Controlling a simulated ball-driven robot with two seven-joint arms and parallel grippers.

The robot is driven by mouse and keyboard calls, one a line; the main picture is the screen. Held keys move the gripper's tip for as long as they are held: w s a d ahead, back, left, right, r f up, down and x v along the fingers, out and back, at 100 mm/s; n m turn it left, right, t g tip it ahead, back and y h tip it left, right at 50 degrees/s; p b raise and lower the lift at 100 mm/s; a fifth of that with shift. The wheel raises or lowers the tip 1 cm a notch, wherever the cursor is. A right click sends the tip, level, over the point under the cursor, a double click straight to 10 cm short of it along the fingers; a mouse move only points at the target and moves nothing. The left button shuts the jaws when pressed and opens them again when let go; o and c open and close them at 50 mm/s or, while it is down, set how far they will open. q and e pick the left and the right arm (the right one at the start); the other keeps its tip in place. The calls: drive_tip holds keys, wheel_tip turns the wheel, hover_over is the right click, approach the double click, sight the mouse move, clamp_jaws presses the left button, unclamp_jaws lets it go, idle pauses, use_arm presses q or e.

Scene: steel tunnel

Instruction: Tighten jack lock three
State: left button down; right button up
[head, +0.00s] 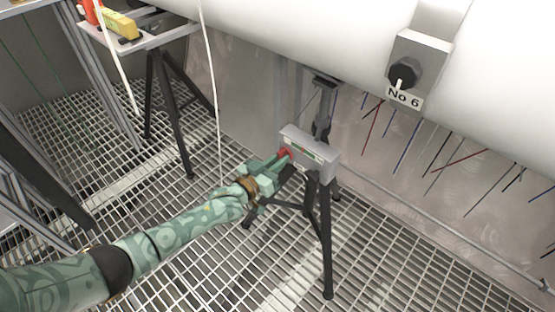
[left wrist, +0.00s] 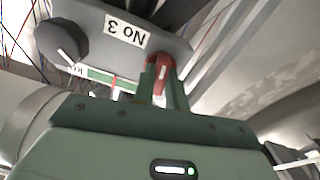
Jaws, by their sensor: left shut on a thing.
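The jack head (head: 310,139) is a grey block on a black tripod against the wall side of the grated floor. In the left wrist view the same block (left wrist: 105,18) shows upside down with a "No 3" label (left wrist: 126,31). A red lock knob (head: 285,152) sits on its near side and also shows in the left wrist view (left wrist: 159,65). My left gripper (head: 277,162) is shut on the red knob, its green fingers (left wrist: 163,88) on either side, partly hiding it. A coloured scale strip (head: 304,150) runs along the block's front. My right gripper is out of view.
A large white pipe (head: 300,50) runs overhead, with a dark knob (head: 402,74) and "No 6" label on it. A second tripod stand (head: 168,105) holds a tray with a yellow level (head: 122,25). A white cord (head: 212,90) hangs between. Open grating (head: 400,260) lies at right.

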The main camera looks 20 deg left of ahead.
use_arm(q)
drive_tip(key=shift+f+m, duration=0.15)
drive_tip(key=shift+m, duration=0.85)
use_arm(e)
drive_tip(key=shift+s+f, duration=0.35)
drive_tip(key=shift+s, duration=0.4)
use_arm(q)
drive_tip(key=c, duration=1.4)
unclamp_jaws()
drive_tip(key=shift+c, duration=0.2)
drive_tip(key=shift+s, duration=0.1)
